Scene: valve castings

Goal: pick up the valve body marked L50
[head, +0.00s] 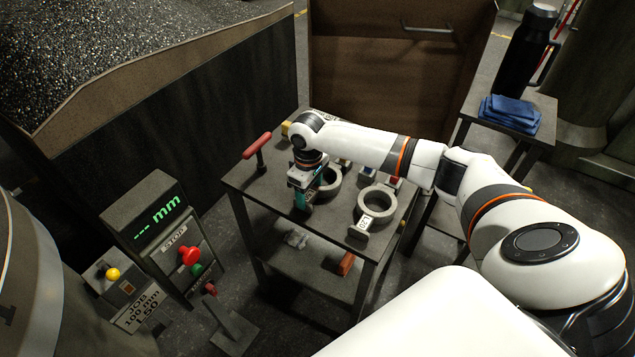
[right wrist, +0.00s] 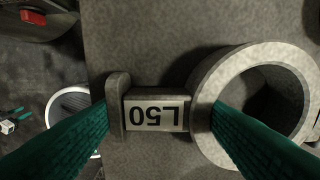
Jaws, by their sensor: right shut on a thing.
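The valve body marked L50 (right wrist: 158,112) fills the middle of the right wrist view. It is a grey casting with a thick ring at right, a flat flange at left and a label on the neck between. In the head view its ring (head: 331,183) shows beside my right gripper (head: 301,201), partly hidden by it. My right gripper is shut on this valve body, one green finger at the flange and one at the ring. I cannot tell whether the casting is clear of the table. My left gripper is not in view.
A second ring-shaped casting (head: 391,207) with a white label stands close by on the table (head: 262,200). A red-handled tool (head: 257,146) is at the table's left edge. A control box with a red stop button (head: 190,256) stands left. A bottle (head: 527,48) and blue cloths (head: 511,112) are back right.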

